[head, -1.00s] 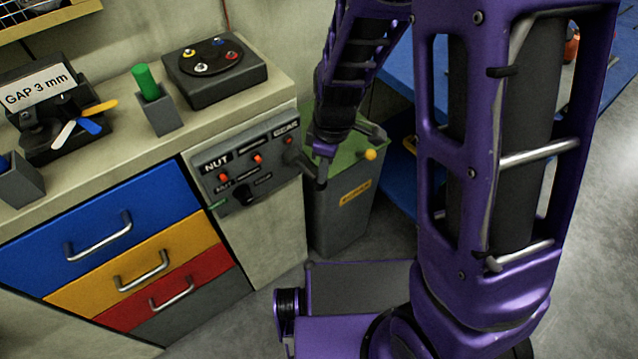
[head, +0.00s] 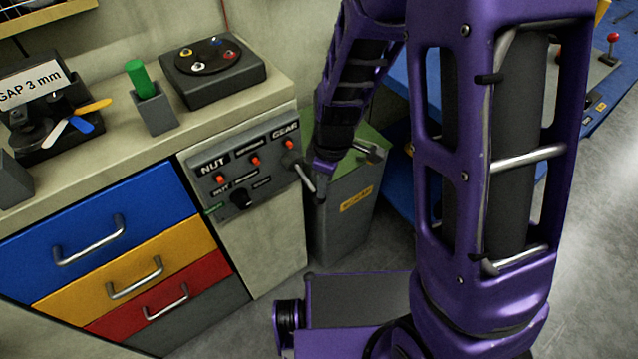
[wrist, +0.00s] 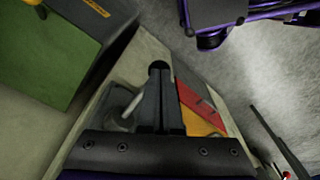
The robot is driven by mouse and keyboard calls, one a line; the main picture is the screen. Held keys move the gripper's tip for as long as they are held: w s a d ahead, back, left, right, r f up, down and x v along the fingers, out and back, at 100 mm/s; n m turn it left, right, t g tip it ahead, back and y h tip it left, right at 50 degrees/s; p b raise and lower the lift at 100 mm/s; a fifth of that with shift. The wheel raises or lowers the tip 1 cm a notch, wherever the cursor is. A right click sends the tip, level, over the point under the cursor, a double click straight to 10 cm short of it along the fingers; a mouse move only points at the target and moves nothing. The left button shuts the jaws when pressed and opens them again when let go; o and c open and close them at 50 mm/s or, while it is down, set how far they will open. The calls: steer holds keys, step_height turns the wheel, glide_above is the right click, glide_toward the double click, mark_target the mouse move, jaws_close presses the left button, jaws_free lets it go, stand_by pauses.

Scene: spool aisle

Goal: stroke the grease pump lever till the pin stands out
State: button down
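A grey panel (head: 240,168) on the cabinet front carries the words NUT and GEAR, several orange-red pins and a black knob. How far each pin stands out is too small to tell. A lever (head: 305,178) with a pale rod hangs from the panel's right end, slanting down to the right. In the wrist view the lever (wrist: 128,108) is partly hidden by my fingers. My gripper (head: 321,190) points down just right of the lever. In the wrist view my gripper's (wrist: 159,72) dark fingers lie close together and look shut. Contact with the lever cannot be told.
A grey bin with a green top (head: 350,190) stands right of the cabinet, close to my gripper. Blue, yellow and red drawers (head: 115,220) lie below the counter. A turntable box (head: 212,75) and a green peg holder (head: 153,110) stand on top. Grey floor is open at right.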

steer(key=shift+s, duration=0.1)
steer(key=d, duration=0.2)
steer(key=s+r, duration=0.1)
steer(key=shift+d, duration=0.4)
step_height(320, 180, up, 17)
steer(key=d+p, duration=0.1)
steer(key=p, duration=0.3)
steer(key=shift+s+d+r, duration=0.2)
steer(key=shift+s+d, duration=0.05)
steer(key=shift+d, duration=0.1)
stand_by(0.6)
